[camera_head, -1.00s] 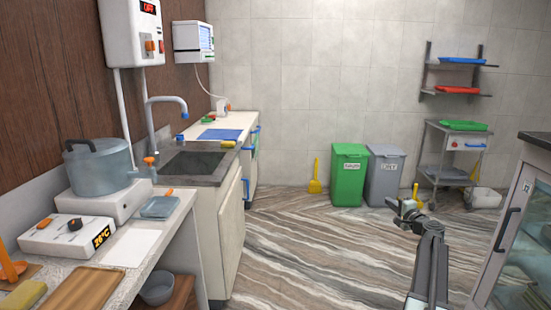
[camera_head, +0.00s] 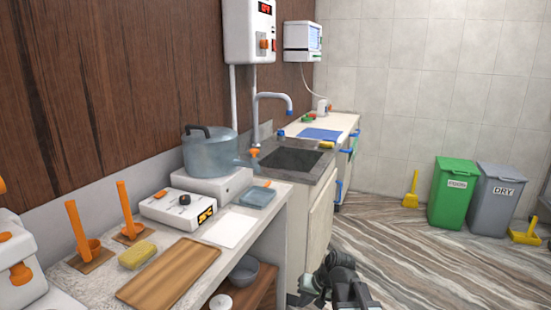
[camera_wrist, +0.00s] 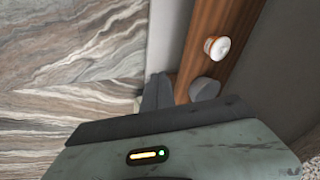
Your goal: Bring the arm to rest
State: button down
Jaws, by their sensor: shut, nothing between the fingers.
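My gripper (camera_head: 308,288) shows at the bottom of the head view, low over the floor beside the counter front. In the wrist view my gripper's dark fingers (camera_wrist: 158,92) are shut with nothing between them. They point toward the edge between the striped floor (camera_wrist: 70,80) and a brown wooden shelf (camera_wrist: 222,40). Part of my arm is cut off by the bottom edge of the head view.
The counter on the left holds a wooden board (camera_head: 170,277), a yellow sponge (camera_head: 137,254), a scale-like box (camera_head: 178,207) and a pot (camera_head: 209,150). A grey bowl (camera_head: 243,271) sits on the lower shelf. Green (camera_head: 453,195) and grey (camera_head: 495,200) bins stand far right; floor between is clear.

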jog(key=s+d+f+g+h, duration=0.35)
jog(key=s+d, duration=0.45)
jog(key=s, duration=0.3)
notch_tip(320, 180, up, 19)
jog(key=p, duration=1.8)
jog(key=shift+w+r+n+h, duration=0.2)
jog(key=shift+w+n+h, duration=0.05)
jog(key=shift+n+h, duration=0.15)
jog(key=shift+d, duration=0.1)
